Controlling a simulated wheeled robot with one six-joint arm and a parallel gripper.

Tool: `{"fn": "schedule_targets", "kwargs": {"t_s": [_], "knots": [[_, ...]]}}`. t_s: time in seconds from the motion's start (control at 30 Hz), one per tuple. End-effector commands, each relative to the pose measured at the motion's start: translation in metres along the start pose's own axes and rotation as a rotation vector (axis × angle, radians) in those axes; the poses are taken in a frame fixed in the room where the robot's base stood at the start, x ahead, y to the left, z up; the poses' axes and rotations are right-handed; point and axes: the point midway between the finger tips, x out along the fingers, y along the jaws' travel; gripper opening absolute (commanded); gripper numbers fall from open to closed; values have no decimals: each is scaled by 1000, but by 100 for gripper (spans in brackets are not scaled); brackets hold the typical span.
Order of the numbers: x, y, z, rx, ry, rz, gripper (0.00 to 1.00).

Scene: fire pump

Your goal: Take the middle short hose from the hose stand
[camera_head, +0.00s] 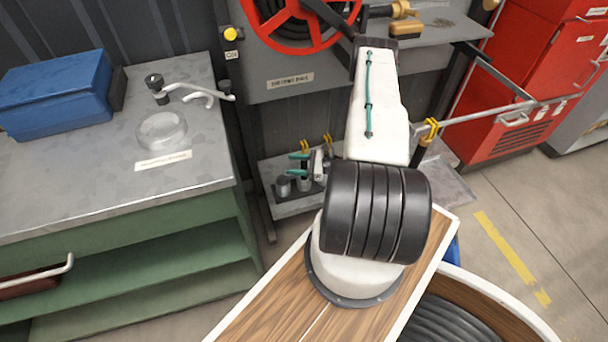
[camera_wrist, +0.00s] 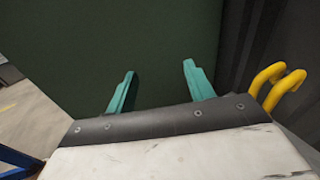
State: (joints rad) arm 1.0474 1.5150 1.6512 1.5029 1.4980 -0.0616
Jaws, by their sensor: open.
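My gripper (camera_head: 297,164) is low behind my arm in the head view, with its teal fingers pointing left. In the wrist view my gripper (camera_wrist: 159,70) has its two teal fingers well apart with nothing between them. They face a plain dark green surface. Yellow curved pieces (camera_wrist: 277,88) are to the right of the fingers in the wrist view, outside the grip. Small yellow pieces (camera_head: 305,144) also show near my gripper in the head view. I cannot clearly make out the hose stand or its middle short hose; my arm hides part of that area.
A green workbench (camera_head: 110,195) with a blue box (camera_head: 58,95) stands at the left. A red hose reel (camera_head: 292,22) is at the top. Low grey shelf (camera_head: 285,207) has small fittings on it. Red cabinet (camera_head: 525,75) stands at the right, beside open floor.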

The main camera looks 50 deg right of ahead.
Motion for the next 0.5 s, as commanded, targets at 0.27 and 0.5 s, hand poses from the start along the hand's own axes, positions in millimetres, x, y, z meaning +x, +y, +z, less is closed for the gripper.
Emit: {"fn": "schedule_targets", "kwargs": {"t_s": [0.27, 0.5], "knots": [[-49, -32, -112, 71, -47, -494, 53], [-67, -51, -139, 59, -56, -669, 53]]}}
